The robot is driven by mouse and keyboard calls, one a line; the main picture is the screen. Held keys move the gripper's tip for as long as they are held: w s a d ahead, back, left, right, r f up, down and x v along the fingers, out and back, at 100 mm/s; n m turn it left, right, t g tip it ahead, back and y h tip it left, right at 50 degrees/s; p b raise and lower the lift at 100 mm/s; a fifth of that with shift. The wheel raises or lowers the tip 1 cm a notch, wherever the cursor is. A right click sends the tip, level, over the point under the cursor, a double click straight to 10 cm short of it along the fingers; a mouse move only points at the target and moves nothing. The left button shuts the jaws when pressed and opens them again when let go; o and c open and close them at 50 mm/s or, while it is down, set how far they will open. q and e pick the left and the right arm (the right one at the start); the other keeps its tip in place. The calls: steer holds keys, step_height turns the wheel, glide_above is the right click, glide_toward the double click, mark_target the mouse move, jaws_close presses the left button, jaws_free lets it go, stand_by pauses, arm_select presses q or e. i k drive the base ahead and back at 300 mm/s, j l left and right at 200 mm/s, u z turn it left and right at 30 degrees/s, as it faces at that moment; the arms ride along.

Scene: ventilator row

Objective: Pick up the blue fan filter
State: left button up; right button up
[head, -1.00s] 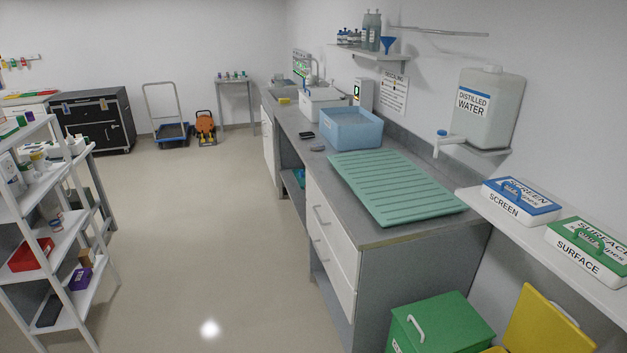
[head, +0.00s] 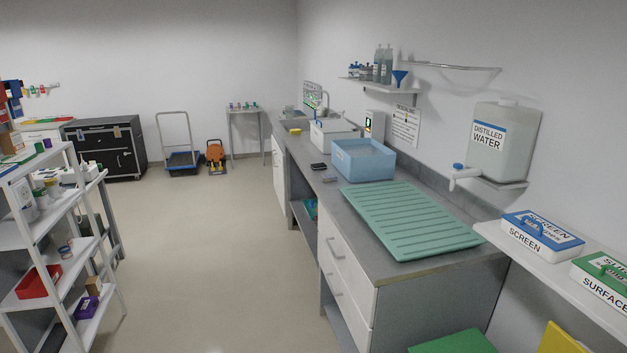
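I cannot make out a blue fan filter for certain in the head view. A light blue open tub (head: 363,161) stands on the grey counter (head: 376,262), behind a green ribbed drain mat (head: 411,219). Small blue-green items (head: 311,208) sit on the shelf under the counter, too small to identify. Neither of my grippers shows in this view.
A white shelf rack (head: 62,262) with bins stands at the left. A black wheeled case (head: 105,148), a cart (head: 183,160) and an orange machine (head: 216,156) are at the back. The floor (head: 200,250) between rack and counter is clear. A green lid (head: 455,343) is at bottom right.

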mark_target(327, 178)
steer(key=i+j, duration=0.25)
steer(key=i, duration=0.25)
steer(key=i+j, duration=0.25)
steer(key=i, duration=0.25)
steer(key=i+j, duration=0.25)
steer(key=i, duration=0.2)
steer(key=i+j, duration=0.3)
steer(key=i, duration=0.2)
steer(key=l+z, duration=0.05)
